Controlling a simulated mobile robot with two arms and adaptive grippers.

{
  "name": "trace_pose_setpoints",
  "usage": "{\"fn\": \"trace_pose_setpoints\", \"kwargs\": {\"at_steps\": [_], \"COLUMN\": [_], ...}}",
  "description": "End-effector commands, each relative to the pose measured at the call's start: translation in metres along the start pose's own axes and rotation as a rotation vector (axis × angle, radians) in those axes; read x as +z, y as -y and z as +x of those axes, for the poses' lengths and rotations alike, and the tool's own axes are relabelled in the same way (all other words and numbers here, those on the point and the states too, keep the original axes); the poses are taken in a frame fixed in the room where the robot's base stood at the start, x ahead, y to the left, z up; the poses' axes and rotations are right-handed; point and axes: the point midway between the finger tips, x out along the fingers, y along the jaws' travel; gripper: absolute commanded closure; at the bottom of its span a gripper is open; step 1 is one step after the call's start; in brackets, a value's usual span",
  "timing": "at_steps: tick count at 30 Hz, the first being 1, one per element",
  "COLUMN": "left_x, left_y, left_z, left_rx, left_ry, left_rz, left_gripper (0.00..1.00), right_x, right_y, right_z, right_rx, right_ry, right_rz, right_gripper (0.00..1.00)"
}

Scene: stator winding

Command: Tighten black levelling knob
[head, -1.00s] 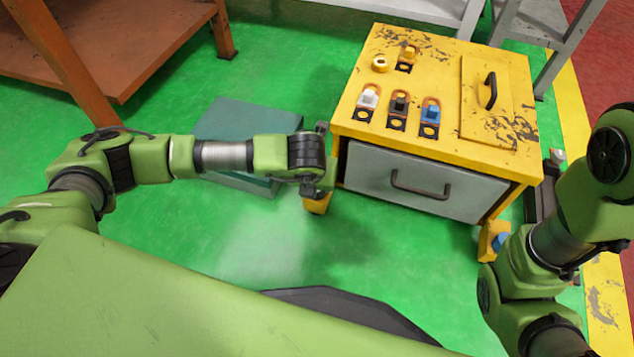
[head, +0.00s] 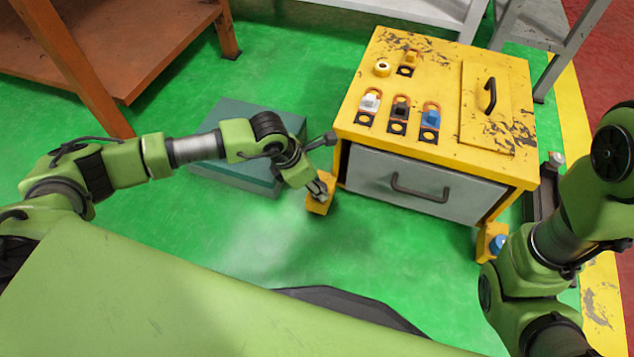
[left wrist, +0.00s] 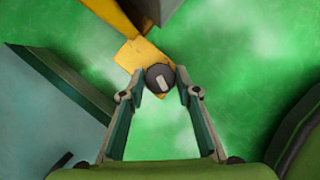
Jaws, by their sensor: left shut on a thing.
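The black levelling knob (left wrist: 160,78) is round with a pale bar mark on top. It sits on the yellow foot (left wrist: 137,54) of the cabinet's near left corner. The same yellow foot shows in the head view (head: 319,206). My left gripper (head: 319,188) points down at this foot. In the left wrist view its two fingertips (left wrist: 160,90) are on both sides of the knob, shut on it. In the head view the fingers hide the knob. My right arm stands at the right edge and its gripper is out of view.
The yellow cabinet (head: 390,60) with a grey drawer (head: 425,185) stands behind the foot. Another foot with a blue knob (head: 497,243) is at its near right corner. A teal box (head: 232,178) lies left of the foot. Green floor in front is clear.

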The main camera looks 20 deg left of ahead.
Motion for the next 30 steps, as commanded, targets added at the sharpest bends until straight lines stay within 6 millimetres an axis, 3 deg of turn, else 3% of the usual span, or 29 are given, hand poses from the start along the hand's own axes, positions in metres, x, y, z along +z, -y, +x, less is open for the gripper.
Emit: {"fn": "trace_pose_setpoints", "kwargs": {"at_steps": [14, 30], "left_x": [0.004, 0.006], "left_y": [-0.004, -0.005], "left_z": [-0.002, 0.001], "left_rx": [-0.171, -0.370], "left_ry": [0.004, 0.003], "left_rz": [0.417, 0.894], "left_gripper": [0.91, 0.91], "right_x": [0.001, -0.006], "right_y": [-0.001, 0.003], "right_z": [0.004, -0.017], "right_rx": [0.000, 0.000], "right_ry": [0.000, -0.001], "right_rz": [0.000, 0.000], "right_gripper": [0.60, 0.60]}}
